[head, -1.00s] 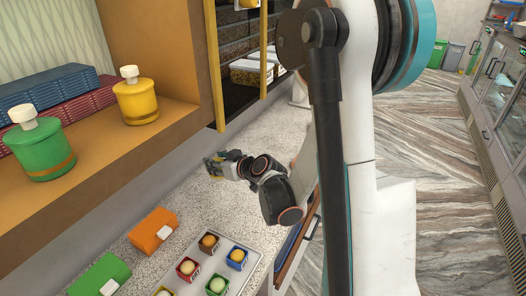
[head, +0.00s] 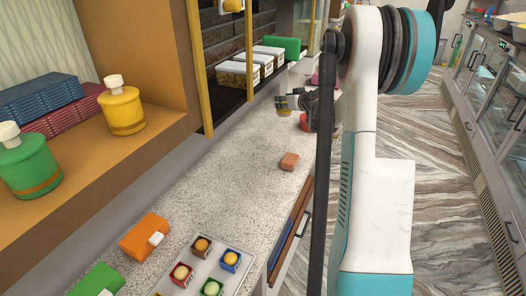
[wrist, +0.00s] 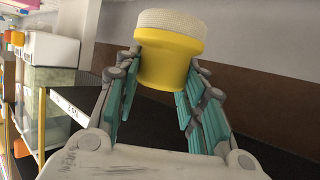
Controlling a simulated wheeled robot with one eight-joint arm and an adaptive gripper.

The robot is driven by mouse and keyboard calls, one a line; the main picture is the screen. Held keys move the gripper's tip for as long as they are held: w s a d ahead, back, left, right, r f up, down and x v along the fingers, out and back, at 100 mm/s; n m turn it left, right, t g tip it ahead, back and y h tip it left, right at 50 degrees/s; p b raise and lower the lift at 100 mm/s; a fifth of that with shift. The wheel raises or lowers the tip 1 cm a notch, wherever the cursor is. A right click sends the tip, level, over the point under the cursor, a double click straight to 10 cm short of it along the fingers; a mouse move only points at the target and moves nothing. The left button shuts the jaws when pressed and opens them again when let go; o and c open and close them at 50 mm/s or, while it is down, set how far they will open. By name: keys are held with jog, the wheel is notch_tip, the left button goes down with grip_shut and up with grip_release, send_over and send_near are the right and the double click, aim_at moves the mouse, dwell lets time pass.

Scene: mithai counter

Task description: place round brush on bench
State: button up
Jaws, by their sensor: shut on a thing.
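The round brush (wrist: 167,55) has a yellow body and a pale, textured top in the wrist view. My gripper (wrist: 160,85) is shut on its yellow body, with a teal-padded finger on each side. In the head view my gripper (head: 288,103) is above the far part of the long speckled bench (head: 225,190), with a little of the yellow brush (head: 281,103) showing. The brush appears clear of the bench top. My arm hides part of the bench's far right side.
Yellow posts (head: 248,50) and shelved boxes (head: 240,70) stand left of my gripper. The middle bench top is clear.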

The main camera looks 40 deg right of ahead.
jog(key=s+d+r+m+h, duration=0.1)
jog(key=s+d+r, duration=0.15)
jog(key=d, duration=0.65)
jog(key=f+b, duration=0.2)
jog(key=f, duration=0.8)
jog(key=f+b, duration=0.3)
jog(key=f, duration=0.7)
jog(key=shift+s+d, duration=0.1)
jog(key=shift+d, duration=0.1)
jog(key=o, duration=1.1)
jog(key=p+v, duration=0.2)
jog(key=v, duration=1)
jog(key=shift+a+r, duration=0.1)
jog(key=shift+a, duration=0.1)
